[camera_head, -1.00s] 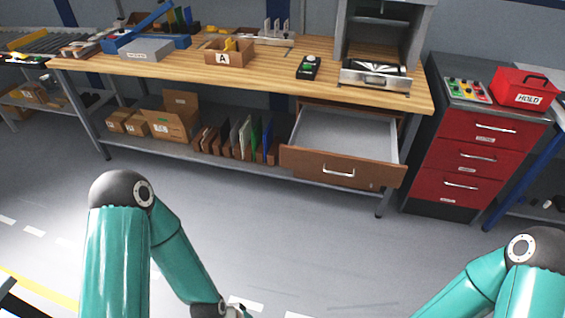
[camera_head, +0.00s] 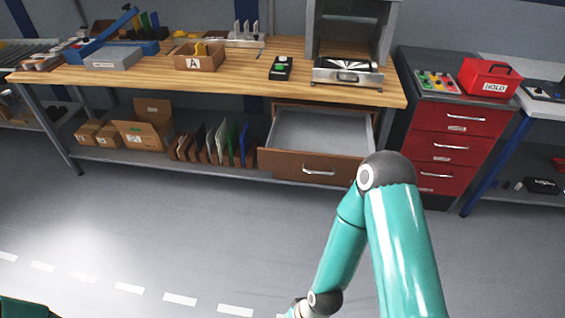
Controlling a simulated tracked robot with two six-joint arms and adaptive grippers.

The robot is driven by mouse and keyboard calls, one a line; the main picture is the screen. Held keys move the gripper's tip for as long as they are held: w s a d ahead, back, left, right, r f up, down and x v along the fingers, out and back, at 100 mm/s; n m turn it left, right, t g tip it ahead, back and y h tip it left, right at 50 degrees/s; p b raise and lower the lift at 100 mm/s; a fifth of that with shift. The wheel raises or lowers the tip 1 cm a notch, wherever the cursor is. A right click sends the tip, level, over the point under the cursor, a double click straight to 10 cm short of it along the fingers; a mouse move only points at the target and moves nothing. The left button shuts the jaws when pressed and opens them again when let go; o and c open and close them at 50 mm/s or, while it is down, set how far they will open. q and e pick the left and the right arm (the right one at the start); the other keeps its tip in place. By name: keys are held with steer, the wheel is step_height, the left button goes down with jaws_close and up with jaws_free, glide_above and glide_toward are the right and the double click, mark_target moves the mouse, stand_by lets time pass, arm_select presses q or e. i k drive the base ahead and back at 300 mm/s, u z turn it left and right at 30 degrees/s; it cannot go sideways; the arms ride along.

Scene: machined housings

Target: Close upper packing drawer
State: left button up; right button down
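The packing drawer (camera_head: 290,164) has a brown front with a silver handle (camera_head: 318,172) and hangs under the right part of the wooden workbench (camera_head: 230,80). It is pulled out, and its grey inside (camera_head: 320,132) looks empty. My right arm rises at the lower right, and its elbow covers the right end of the drawer front in the picture. Its forearm runs down to the bottom edge, so the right gripper is out of the frame. Only a sliver of what seems my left arm shows at the bottom left; its gripper is not visible.
A red drawer cabinet (camera_head: 443,148) stands right of the bench, with a red HOLD box (camera_head: 489,78) on top. Cartons (camera_head: 145,125) and upright panels (camera_head: 215,143) sit on the lower shelf. The floor (camera_head: 200,220) before the bench is clear.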

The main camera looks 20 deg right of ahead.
mark_target(319, 142)
steer(key=u, duration=0.05)
steer(key=i, duration=1)
steer(key=z, duration=0.05)
